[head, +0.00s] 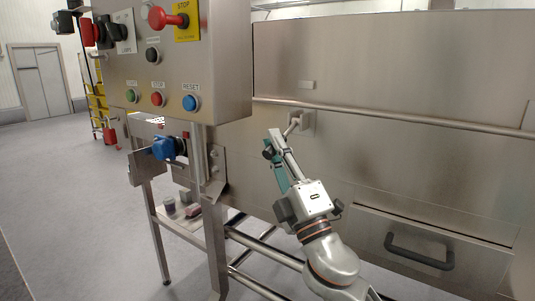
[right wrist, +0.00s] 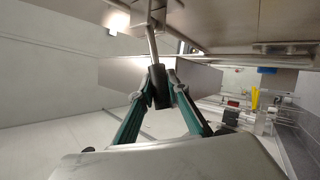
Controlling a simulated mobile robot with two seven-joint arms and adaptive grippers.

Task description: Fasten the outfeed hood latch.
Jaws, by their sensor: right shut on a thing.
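The hood latch (head: 301,122) is a small metal fitting with a lever on the steel hood panel, below the long horizontal rail. In the right wrist view its metal rod (right wrist: 153,42) runs down to a dark grip (right wrist: 160,87). My right gripper (head: 273,141) reaches up to the latch from below. In the right wrist view its teal fingers (right wrist: 161,84) are closed around the dark grip, one on each side. The catch behind the lever is too small to make out. My left gripper is not in view.
A control box (head: 175,60) with red, green and blue buttons stands to the left of the latch. A blue knob (head: 165,148) sits below it. A drawer-like panel with a dark handle (head: 419,252) is at the lower right. Open floor (head: 75,200) lies at far left.

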